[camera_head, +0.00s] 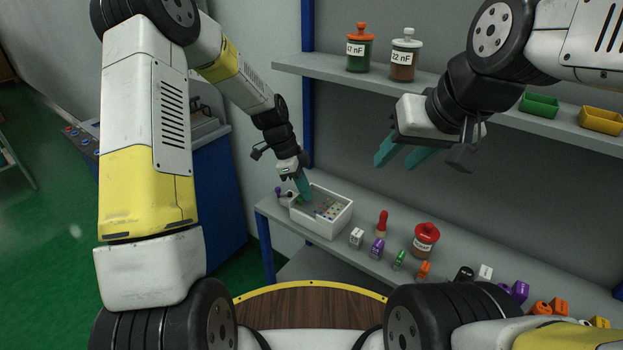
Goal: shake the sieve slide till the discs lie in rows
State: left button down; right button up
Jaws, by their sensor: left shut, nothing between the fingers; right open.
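A white open-topped box (336,228) stands at the left end of the grey bench, with small pale and dark pieces inside that look like the discs. I cannot tell whether they lie in rows, nor make out the sieve slide clearly. My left gripper (304,193) is shut, its teal fingers pointing down at the left part of the box; I cannot tell whether they touch anything. A small green part shows beside the fingertips. My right gripper (402,155) is open and empty, raised in front of the shelf, well above the bench.
Along the bench (264,207) stand a red-handled tool (382,223), a red-lidded jar (425,241) and several small coloured parts. The shelf above holds a green jar (359,52), a brown jar (403,62), a green bin (540,104) and a yellow bin (601,120). A blue cabinet (215,205) stands left.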

pick_arm(q)
jog(key=shift+w+a, duration=0.3)
jog(key=shift+a, duration=0.15)
